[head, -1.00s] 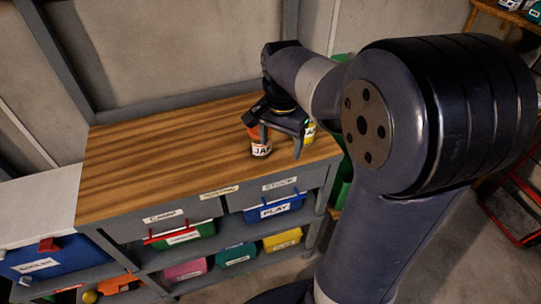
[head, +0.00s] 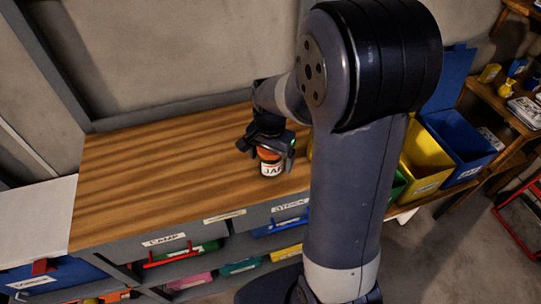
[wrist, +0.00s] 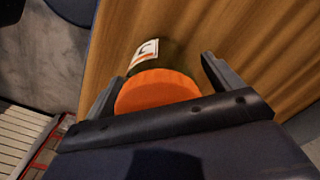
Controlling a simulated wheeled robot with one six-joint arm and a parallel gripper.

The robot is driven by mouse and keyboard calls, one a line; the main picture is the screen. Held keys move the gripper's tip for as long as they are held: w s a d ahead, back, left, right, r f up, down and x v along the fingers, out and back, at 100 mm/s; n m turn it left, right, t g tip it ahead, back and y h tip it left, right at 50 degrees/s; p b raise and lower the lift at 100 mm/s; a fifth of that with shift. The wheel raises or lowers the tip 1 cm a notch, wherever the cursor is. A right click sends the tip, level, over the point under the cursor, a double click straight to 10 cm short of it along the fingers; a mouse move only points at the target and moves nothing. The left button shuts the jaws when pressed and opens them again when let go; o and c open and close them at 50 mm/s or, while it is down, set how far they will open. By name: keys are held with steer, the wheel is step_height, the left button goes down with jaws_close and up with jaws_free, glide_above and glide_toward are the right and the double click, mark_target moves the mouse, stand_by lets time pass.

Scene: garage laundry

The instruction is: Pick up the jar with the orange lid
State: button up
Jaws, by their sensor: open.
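The jar with the orange lid (head: 271,168) stands on the wooden bench top (head: 165,165), near its front right part, with its white label facing front. My gripper (head: 266,148) is at the jar's top, pointing down. In the wrist view the orange lid (wrist: 158,91) lies between the two fingers of my open gripper (wrist: 162,70), with part of the dark jar body and white label beyond it. There is a visible gap to the right finger; the left finger is close to the lid, and I cannot tell whether it touches.
Labelled drawers and coloured bins sit under the bench. A yellow bin (head: 425,160) and a blue bin (head: 459,146) stand to the right. The bench's left part is clear.

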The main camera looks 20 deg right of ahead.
steer(key=shift+f, duration=0.25)
steer(key=shift+c, duration=0.6)
steer(key=c, duration=1.1)
steer(key=shift+r, duration=0.1)
steer(key=shift+c, duration=0.2)
